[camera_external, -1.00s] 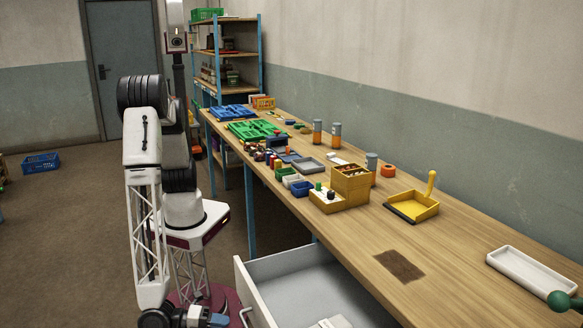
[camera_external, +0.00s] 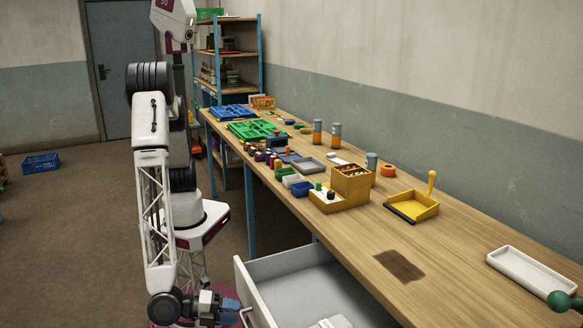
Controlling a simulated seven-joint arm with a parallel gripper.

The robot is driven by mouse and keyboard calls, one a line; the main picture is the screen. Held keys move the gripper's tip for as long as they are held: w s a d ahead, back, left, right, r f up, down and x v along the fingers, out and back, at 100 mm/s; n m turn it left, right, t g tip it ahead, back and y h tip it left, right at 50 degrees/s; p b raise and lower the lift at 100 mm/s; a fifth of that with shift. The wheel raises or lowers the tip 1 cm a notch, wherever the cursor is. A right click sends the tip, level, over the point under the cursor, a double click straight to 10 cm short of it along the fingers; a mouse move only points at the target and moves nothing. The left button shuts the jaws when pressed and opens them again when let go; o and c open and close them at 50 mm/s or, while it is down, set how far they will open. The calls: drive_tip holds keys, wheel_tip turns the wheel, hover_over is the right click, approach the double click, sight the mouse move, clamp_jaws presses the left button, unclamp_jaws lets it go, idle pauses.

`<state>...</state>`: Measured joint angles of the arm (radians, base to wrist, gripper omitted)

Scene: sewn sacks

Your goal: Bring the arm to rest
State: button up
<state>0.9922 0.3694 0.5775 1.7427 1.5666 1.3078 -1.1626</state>
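My arm stands at the left of the external view, in front of the long workbench. Its forearm hangs down, and my gripper (camera_external: 232,311) is low, at the left of the open drawer, close to its front and handle. The blue fingers are small and partly in front of the drawer's handle. I cannot tell whether they are open or shut, or whether they touch the handle. No held object is visible.
The grey drawer (camera_external: 290,265) stands pulled out of the workbench (camera_external: 455,262). On the bench are a yellow dustpan (camera_external: 412,207), wooden boxes (camera_external: 350,187), a white tray (camera_external: 530,272) and several small bins. A blue crate (camera_external: 41,163) lies on the floor.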

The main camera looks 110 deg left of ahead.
drive_tip(key=w+a+r+n+g+y, duration=0.1)
drive_tip(key=w+a+r+n+g, duration=0.15)
drive_tip(key=a+r, duration=0.7)
drive_tip(key=w+a+r+n+g+y, duration=0.15)
drive_tip(key=a+r+g, duration=0.4)
drive_tip(key=a, duration=0.75)
drive_tip(key=s+a+r+n+g+h, duration=0.1)
drive_tip(key=s+a+r+n+g, duration=0.1)
drive_tip(key=s+a+r, duration=0.5)
drive_tip(key=s+a+r+n+g+h, duration=0.15)
drive_tip(key=a+r, duration=0.25)
drive_tip(key=a, duration=0.7)
drive_tip(key=s+a+r+n+h, duration=0.2)
drive_tip(key=s+a, duration=0.4)
drive_tip(key=s, duration=0.5)
drive_tip(key=s+a+r+n+h, duration=0.2)
drive_tip(key=s+a+r+h, duration=0.2)
drive_tip(key=s+a, duration=0.3)
drive_tip(key=s+h, duration=0.1)
drive_tip(key=s, duration=0.3)
drive_tip(key=shift+a+r, duration=0.2)
drive_tip(key=shift+a, duration=0.05)
